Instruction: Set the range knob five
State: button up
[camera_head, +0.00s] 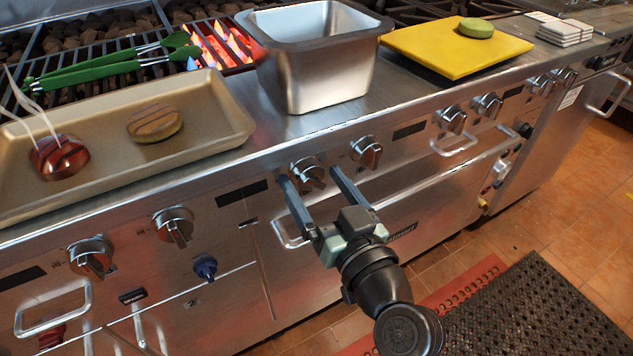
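The steel front panel of the range (400,215) carries a row of silver control knobs. My gripper (309,174) is open, with one finger on each side of the third knob from the left in view (308,172). I cannot tell whether the fingers touch it. Another knob (366,151) is just right of it. Farther right are a knob (452,120) and its neighbour (487,105), then two more near the right end. Two knobs are at the left: one (90,256) and another (172,227). No number is readable on the knobs.
A tan tray (215,105) with two round food pieces, a steel pan (320,85) and a yellow board (425,50) stand on the range top. Green tongs (110,65) lie by flames. Handles (290,240) jut from the front. A black mat (535,310) lies on the floor.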

jog(key=c, duration=1.3)
jog(key=shift+m, duration=0.3)
jog(key=m+p, duration=0.3)
jog(key=m, duration=0.1)
jog(key=shift+d+r+p, duration=0.1)
jog(key=shift+r+p, duration=0.05)
jog(key=shift+p, duration=0.15)
jog(key=shift+m+g+p, duration=0.3)
jog(key=shift+m+p, duration=1.05)
jog(key=shift+m, duration=0.75)
jog(key=shift+f, duration=0.2)
jog(key=o, duration=1.4)
